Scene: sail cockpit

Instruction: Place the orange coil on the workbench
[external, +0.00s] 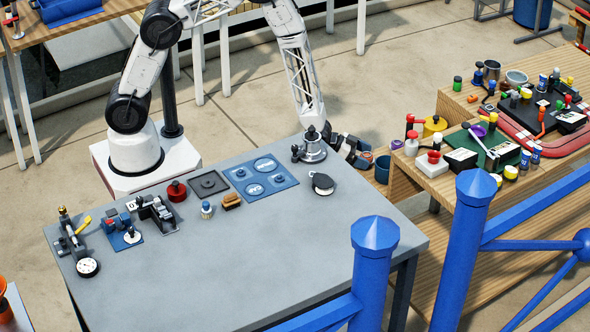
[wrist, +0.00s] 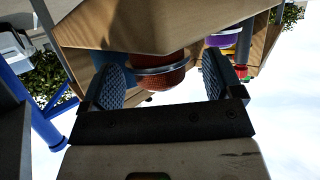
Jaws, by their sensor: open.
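My gripper (external: 358,152) is out past the right edge of the grey workbench (external: 260,270), low beside the wooden bench. In the wrist view my gripper (wrist: 162,68) is open, with one textured finger pad on each side. A round orange-red item with a grey band, seemingly the orange coil (wrist: 160,78), shows between the fingers. I see no clear contact with either finger, and its upper part is hidden by a tan panel. In the external view the coil is too small and too hidden by the gripper to tell apart.
A blue cup (external: 382,168) is close to the gripper at the wooden bench's (external: 450,185) edge. That bench is crowded with bottles and tools. The workbench carries a blue mat (external: 262,190) and several tools along its back; its front is clear. Blue railings (external: 372,270) stand in front.

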